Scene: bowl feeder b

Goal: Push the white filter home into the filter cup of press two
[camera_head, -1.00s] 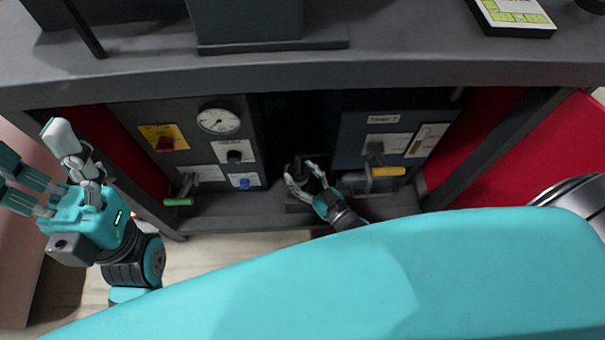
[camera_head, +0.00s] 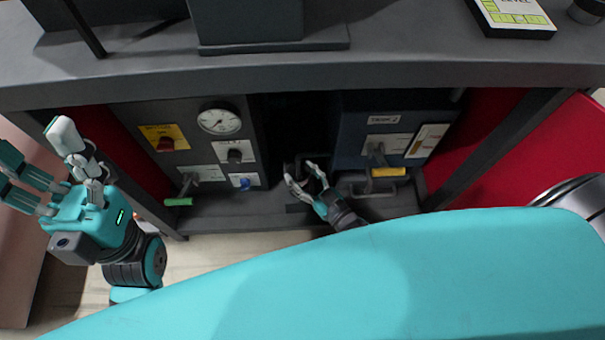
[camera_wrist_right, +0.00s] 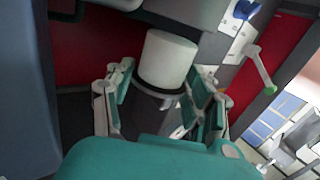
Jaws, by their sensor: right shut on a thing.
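The white filter (camera_wrist_right: 168,60) is a plain white cylinder in the right wrist view, beyond and between the fingers of my right gripper. My right gripper (camera_wrist_right: 163,85) is shut on it. A grey ring-like part (camera_wrist_right: 158,92) shows just below the filter; I cannot tell whether this is the filter cup or how far the filter sits in it. In the head view my right gripper (camera_head: 303,172) is in the dark gap between two panels, and the filter cannot be made out there. My left gripper (camera_head: 68,165) is open and empty at the left, outside the frame of the machine.
A gauge panel (camera_head: 225,165) with a green-handled lever (camera_head: 178,201) stands left of the gap. A dark blue box (camera_head: 352,135) with a yellow-handled lever (camera_head: 390,172) stands right of it. The grey top beam (camera_head: 400,77) overhangs the gap. Red side walls close both ends.

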